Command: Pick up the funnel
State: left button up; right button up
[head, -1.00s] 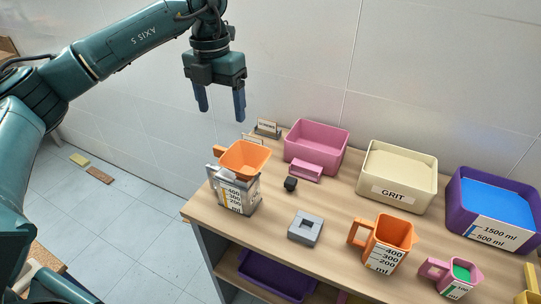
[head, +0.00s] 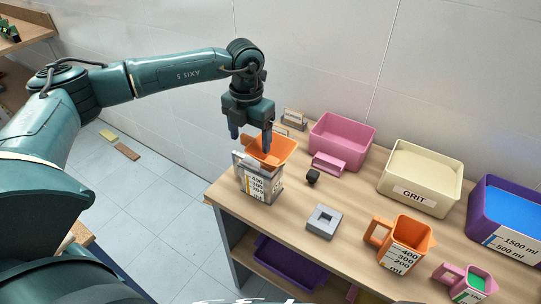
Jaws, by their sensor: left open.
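I cannot tell whether a finger touches the funnel. My right gripper is not in view.

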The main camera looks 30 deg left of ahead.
pick_arm(q)
jog(key=shift+f, duration=0.4)
jog(key=shift+c, duration=0.2)
jog(key=c, duration=0.9)
jog(key=shift+r, duration=0.15)
notch_tip(320, 180, up, 10)
jog(key=shift+f+b, duration=0.1)
jog(key=shift+b, duration=0.6)
jog(key=c, duration=0.5)
